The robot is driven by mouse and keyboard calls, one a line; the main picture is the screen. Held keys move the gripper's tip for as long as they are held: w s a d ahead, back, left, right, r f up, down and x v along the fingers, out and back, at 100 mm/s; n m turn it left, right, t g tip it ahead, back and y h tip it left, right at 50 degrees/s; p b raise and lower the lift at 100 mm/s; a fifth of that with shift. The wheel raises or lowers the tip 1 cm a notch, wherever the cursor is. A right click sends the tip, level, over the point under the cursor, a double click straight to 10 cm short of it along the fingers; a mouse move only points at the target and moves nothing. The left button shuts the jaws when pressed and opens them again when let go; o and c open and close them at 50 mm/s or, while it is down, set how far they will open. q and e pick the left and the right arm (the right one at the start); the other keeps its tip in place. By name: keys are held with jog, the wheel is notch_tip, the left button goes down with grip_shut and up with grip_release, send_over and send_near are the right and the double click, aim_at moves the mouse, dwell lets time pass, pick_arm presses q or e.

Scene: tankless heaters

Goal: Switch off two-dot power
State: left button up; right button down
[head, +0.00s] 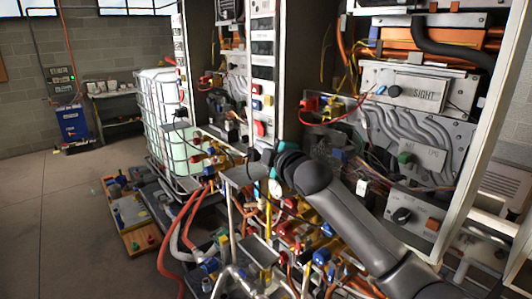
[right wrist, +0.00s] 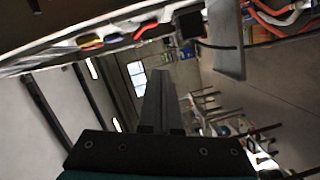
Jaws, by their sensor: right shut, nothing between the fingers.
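The open heater cabinets stand in the middle and right of the head view. A lower panel (head: 413,215) has a black knob (head: 401,216) and an orange switch (head: 433,224). A panel above it (head: 422,160) has a green button (head: 405,157). I cannot make out a two-dot mark on any of them. My right gripper (head: 262,163) is in front of the middle cabinet, left of these panels; its fingertips are hard to make out there. In the right wrist view its fingers (right wrist: 160,85) are shut and empty. My left gripper is not in view.
Pipes, valves and red hoses (head: 185,225) crowd the space below the cabinets. Free floor (head: 50,215) lies at the left. A grey plate (right wrist: 226,40) shows near my right fingers.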

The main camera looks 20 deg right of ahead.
jog(key=shift+s+d, duration=0.1)
jog(key=shift+s, duration=1.15)
